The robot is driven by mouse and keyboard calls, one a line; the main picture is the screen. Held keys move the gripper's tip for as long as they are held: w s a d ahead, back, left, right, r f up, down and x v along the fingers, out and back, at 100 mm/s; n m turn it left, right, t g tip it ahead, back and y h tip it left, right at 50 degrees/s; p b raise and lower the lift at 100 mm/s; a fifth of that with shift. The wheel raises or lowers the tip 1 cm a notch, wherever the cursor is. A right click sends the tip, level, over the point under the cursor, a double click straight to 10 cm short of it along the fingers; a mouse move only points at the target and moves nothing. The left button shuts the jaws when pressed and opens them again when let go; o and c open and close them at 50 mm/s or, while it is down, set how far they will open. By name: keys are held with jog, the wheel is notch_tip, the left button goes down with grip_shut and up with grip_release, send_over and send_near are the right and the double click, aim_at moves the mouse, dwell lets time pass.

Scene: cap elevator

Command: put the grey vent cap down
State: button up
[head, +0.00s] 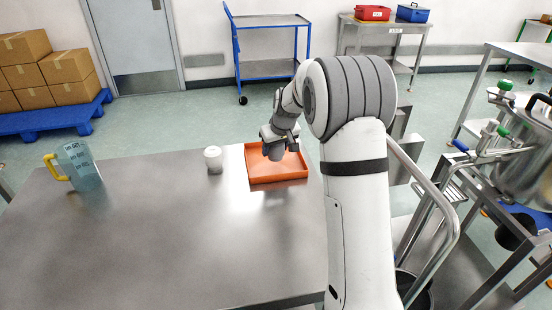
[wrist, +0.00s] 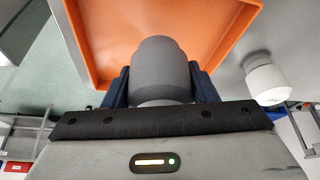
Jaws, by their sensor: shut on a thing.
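The grey vent cap (wrist: 160,68) is a smooth, dark grey cylinder with a narrower top. My gripper (wrist: 160,88) is shut on it, with a dark blue finger on each side. In the head view the cap (head: 274,152) hangs below my gripper (head: 279,143), over the orange tray (head: 280,180). The tray is shallow and rectangular and lies on the steel table near its far right corner. It also fills the upper middle of the wrist view (wrist: 110,60). I cannot tell whether the cap touches the tray floor.
A clear blue jug with a yellow handle (head: 80,166) stands farther left. The steel table (head: 170,240) is bare in its middle and front. A metal handrail is on the right.

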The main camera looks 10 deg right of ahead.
jog(key=shift+f, duration=1.9)
jog(key=shift+f+b, duration=0.2)
jog(key=shift+b, duration=0.15)
jog(key=o, duration=1)
jog(key=shift+c, duration=0.2)
jog(key=shift+r, duration=0.1)
jog(key=p+v, duration=0.1)
jog(key=v, duration=1)
jog(key=s+a+m+g+h, duration=0.1)
jog(key=s+m+g, duration=0.1)
jog(key=s, duration=3.2)
jog(key=shift+s+r+m, duration=0.25)
jog(key=shift+s+m, duration=0.05)
jog(key=shift+m, duration=0.2)
